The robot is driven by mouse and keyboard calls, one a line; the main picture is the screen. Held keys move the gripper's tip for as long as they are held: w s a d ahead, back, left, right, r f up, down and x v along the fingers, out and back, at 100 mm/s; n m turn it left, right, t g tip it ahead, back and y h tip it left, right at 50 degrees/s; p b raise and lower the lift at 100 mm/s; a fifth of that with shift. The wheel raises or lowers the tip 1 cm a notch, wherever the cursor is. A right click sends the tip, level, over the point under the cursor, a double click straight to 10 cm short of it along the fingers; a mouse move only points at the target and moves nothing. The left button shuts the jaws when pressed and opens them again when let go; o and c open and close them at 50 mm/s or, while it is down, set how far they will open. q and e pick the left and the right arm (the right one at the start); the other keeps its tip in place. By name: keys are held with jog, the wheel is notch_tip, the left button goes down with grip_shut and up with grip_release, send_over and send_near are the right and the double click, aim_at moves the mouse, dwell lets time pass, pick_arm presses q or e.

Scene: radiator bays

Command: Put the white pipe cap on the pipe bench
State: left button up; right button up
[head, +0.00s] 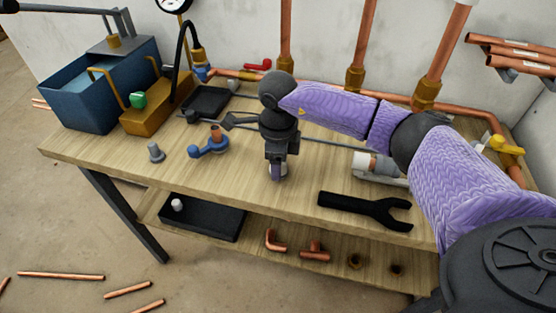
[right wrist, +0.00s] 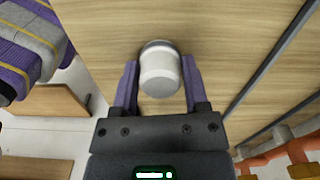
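The white pipe cap (right wrist: 160,72) is a short white cylinder with a greyish far rim. It sits between the two fingers of my right gripper (right wrist: 160,85), which appear to touch it on both sides. In the head view my right gripper (head: 278,172) points down at the front part of the wooden pipe bench (head: 240,180), its tips at or just above the top. The cap is mostly hidden by the fingers there, and I cannot tell whether it touches the wood. My left gripper is not in view.
Left of the gripper are a blue valve (head: 208,147) and a grey fitting (head: 155,152). A black wrench (head: 365,210) lies to the right, near a white-ended cylinder (head: 378,165). Below, a black tray (head: 215,222) holds a small white piece (head: 177,204). Copper pipes (head: 285,35) rise behind.

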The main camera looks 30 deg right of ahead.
jog(key=o, duration=0.3)
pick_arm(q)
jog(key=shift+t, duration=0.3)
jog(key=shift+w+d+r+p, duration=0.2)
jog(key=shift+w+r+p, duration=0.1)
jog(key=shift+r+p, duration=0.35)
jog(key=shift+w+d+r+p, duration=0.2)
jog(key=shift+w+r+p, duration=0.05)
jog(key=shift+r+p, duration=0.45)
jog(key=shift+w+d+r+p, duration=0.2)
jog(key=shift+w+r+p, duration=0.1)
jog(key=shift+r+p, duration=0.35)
pick_arm(e)
jog(key=shift+o, duration=0.2)
notch_tip(320, 180, up, 12)
jog(key=shift+r, duration=0.15)
